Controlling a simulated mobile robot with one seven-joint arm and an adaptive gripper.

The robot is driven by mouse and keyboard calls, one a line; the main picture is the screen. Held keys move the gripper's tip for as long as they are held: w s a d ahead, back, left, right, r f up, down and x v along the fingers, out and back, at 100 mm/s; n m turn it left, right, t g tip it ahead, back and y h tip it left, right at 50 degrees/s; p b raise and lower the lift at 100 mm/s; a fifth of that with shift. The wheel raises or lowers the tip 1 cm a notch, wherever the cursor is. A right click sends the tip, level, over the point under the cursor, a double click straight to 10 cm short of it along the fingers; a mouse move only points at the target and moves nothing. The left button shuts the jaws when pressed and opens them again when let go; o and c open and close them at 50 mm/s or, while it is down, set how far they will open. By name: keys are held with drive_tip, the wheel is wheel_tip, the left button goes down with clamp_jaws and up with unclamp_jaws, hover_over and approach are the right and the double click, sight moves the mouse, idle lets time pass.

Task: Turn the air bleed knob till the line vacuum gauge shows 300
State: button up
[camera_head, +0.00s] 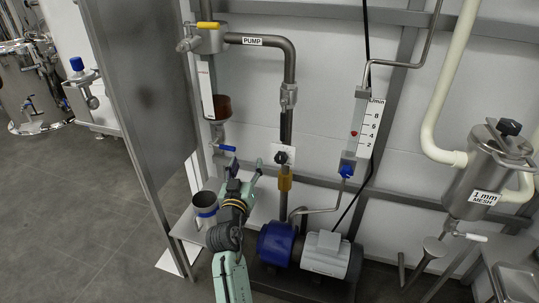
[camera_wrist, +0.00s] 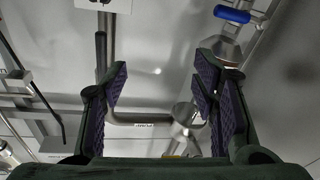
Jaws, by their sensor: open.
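In the head view a black knob (camera_head: 282,157) sits on a white plate (camera_head: 277,150) on the vertical pipe; I cannot tell for sure that it is the air bleed knob. My gripper (camera_head: 246,168) is open to its left, apart from it. In the wrist view my gripper's purple-padded fingers (camera_wrist: 161,82) are spread with nothing between them. A white plate edge (camera_wrist: 104,5) shows at the top of that view. A tall white scale (camera_head: 207,91) hangs left of the pipe, its markings too small to read. No gauge reading is legible.
A flow meter (camera_head: 358,127) with a blue knob (camera_head: 346,171) is to the right. The blue motor pump (camera_head: 276,243) stands below.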

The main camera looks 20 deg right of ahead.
sight(280, 161)
drive_tip(key=s+d+f+m+g+h, duration=0.1)
drive_tip(key=s+d+f+g+h, duration=0.1)
drive_tip(key=d+f, duration=0.4)
drive_tip(key=p+x, duration=0.1)
drive_tip(key=x, duration=0.6)
drive_tip(key=d+p+x, duration=0.1)
drive_tip(key=x, duration=0.2)
drive_tip(key=shift+d+r+p, duration=0.2)
drive_tip(key=shift+r+p, duration=0.1)
drive_tip(key=shift+r, duration=0.1)
drive_tip(key=shift+c, duration=0.4)
drive_tip(key=c, duration=1.1)
